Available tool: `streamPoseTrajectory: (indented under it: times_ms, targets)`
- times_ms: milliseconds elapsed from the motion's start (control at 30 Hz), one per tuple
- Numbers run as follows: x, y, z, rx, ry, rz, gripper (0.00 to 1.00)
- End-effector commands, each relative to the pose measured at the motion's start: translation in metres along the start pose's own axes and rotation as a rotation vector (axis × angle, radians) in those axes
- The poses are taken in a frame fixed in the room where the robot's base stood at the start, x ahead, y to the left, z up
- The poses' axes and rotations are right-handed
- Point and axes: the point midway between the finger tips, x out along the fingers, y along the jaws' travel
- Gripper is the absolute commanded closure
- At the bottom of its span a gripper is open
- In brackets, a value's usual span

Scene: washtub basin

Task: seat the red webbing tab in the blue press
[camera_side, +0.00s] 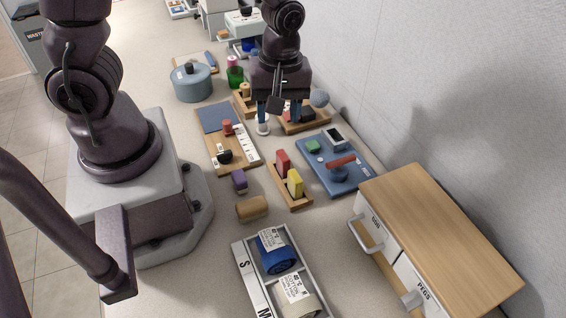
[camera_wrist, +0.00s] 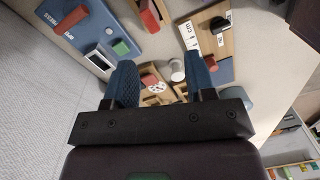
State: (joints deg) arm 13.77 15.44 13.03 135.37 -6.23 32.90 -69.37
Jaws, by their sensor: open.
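My gripper (camera_side: 280,116) is open, its two blue fingers pointing down over the back of the bench; in the wrist view the gap between its fingers (camera_wrist: 162,84) holds nothing gripped. Below the gap are a small red piece (camera_wrist: 150,79) and a white spotted disc (camera_wrist: 157,88) by a wooden tray; a white spool (camera_wrist: 177,70) stands beside them. A blue board (camera_side: 325,173), perhaps the press, carries a red bar (camera_side: 342,161) on a round blue base. It shows at upper left in the wrist view (camera_wrist: 92,33). I cannot tell which red piece is the webbing tab.
A wooden tray (camera_side: 290,200) holds red and yellow blocks. A wooden board (camera_side: 222,163) with a ruler lies left of it. A blue pot (camera_side: 192,84), a wooden drawer cabinet (camera_side: 440,230) and a tray of rolled cloths (camera_side: 240,262) stand around. The wall is at right.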

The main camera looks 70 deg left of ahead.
Motion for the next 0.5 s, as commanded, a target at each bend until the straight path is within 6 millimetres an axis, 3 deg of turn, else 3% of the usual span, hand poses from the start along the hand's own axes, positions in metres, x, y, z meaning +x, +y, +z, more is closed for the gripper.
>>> streamPoseTrajectory:
  times_ms: [100, 267, 500]
  targets:
    - [-0.002, 0.009, -0.003, -0.186, 0.007, 0.045, 0.5]
    - [0.002, 0.01, -0.004, -0.285, 0.006, 0.054, 0.5]
    - [0.041, 0.011, -0.004, -0.291, 0.006, 0.048, 0.5]
